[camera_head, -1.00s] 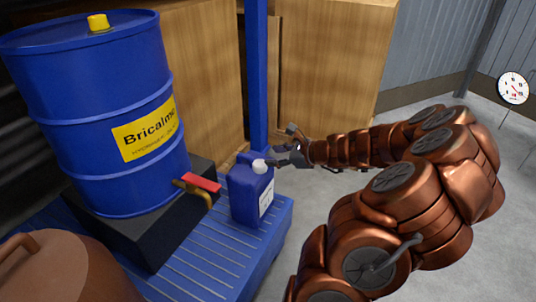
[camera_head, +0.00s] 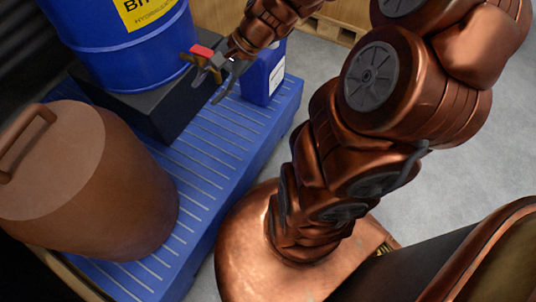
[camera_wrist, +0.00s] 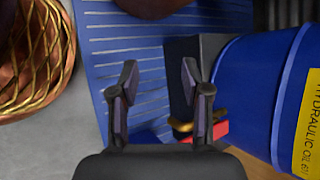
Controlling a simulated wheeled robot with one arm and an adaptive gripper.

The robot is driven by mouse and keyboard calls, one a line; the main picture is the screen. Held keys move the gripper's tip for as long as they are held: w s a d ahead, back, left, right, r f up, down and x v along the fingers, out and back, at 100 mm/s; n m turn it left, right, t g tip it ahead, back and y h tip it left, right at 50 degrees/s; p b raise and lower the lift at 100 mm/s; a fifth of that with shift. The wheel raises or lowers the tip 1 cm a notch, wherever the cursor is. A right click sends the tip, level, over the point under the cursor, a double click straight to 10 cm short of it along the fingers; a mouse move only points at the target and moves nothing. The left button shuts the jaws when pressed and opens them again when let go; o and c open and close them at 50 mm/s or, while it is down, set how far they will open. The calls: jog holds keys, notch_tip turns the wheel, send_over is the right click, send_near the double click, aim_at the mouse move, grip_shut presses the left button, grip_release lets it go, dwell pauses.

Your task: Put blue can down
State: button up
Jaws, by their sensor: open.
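The blue can (camera_head: 263,76) has a white label and stands upright on the ribbed blue platform (camera_head: 190,180), near its far right edge. My wrist and forearm hide its top left part in the head view. My gripper (camera_head: 208,90) is open and empty, apart from the can, in front of and to the left of it, and points down over the platform. In the wrist view my open fingers (camera_wrist: 160,75) show with nothing held between them. I cannot make out the can surely in the wrist view.
The blue drum (camera_head: 120,45) rests on a black block (camera_head: 170,120); its tap with a red handle (camera_head: 201,51) is close to my gripper. A brown lidded container (camera_head: 90,190) stands on the platform at left. Free ribbed surface lies between container and can.

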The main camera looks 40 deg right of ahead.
jog(key=s+a+f+n+g+h, duration=0.1)
jog(key=s+a+n+g+h, duration=0.1)
jog(key=s+a+n, duration=0.3)
jog(key=s+n+g+h, duration=0.1)
jog(key=s+n+g, duration=0.2)
jog(key=s, duration=0.5)
jog(key=s+d+n+g+h, duration=0.1)
jog(key=s+d+n+h, duration=0.3)
jog(key=s, duration=0.5)
jog(key=shift+s+r+n+g+h, duration=0.15)
jog(key=shift+r+n+g+h, duration=0.2)
jog(key=shift+n, duration=0.25)
